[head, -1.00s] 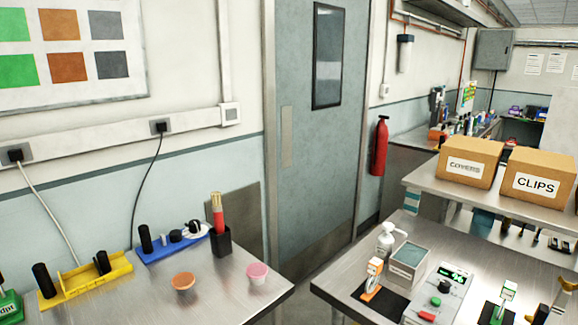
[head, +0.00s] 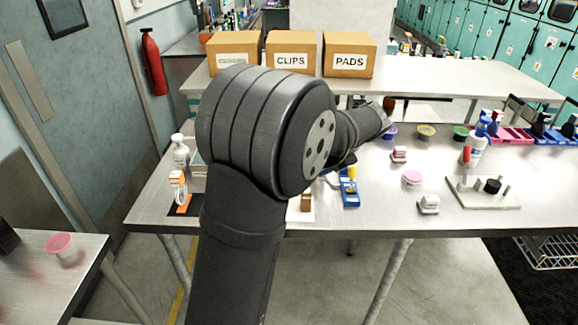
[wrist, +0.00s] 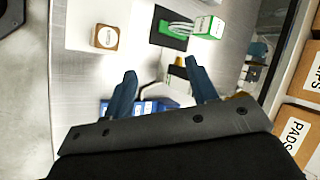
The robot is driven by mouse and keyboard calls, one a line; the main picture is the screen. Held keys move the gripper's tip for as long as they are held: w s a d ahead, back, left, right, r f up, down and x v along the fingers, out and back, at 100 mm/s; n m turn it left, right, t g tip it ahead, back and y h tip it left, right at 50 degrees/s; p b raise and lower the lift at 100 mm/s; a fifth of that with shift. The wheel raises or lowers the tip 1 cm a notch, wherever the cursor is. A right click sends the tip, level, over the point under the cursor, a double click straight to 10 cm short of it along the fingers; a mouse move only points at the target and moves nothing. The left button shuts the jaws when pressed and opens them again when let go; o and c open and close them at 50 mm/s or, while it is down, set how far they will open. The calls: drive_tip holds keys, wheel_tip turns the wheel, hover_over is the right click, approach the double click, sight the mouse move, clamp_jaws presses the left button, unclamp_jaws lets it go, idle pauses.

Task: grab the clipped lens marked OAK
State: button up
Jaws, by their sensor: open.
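I cannot read the word OAK on anything in view. A small white and orange piece (head: 178,186) stands upright on an orange base on a black mat, left of my arm in the head view. In the wrist view, a white and green piece (wrist: 208,27) stands on a green base on a black mat, beyond my fingertips. My gripper (wrist: 160,68) is open, its two dark blue fingers spread above the bench with nothing held between them. In the head view my arm hides part of the bench.
A wooden block with a round face (wrist: 106,37) lies left of the mat. A blue holder (wrist: 140,106) sits partly hidden behind my gripper. Cardboard boxes marked CLIPS (head: 291,54) and PADS (head: 347,54) stand on the rear shelf. A white bottle (head: 180,152) stands near the bench's left end.

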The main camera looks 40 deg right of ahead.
drive_tip(key=w+a+r+n+g+h, duration=0.3)
drive_tip(key=w+r+n+g, duration=0.1)
drive_tip(key=w+r+n, duration=0.65)
drive_tip(key=shift+n, duration=0.45)
drive_tip(key=x, duration=0.3)
drive_tip(key=s+x, duration=0.1)
drive_tip(key=x, duration=0.3)
drive_tip(key=d+x, duration=0.1)
drive_tip(key=x, duration=0.2)
drive_tip(key=shift+s+f, duration=0.1)
drive_tip(key=shift+f, duration=0.1)
drive_tip(key=shift+x, duration=2.6)
clamp_jaws()
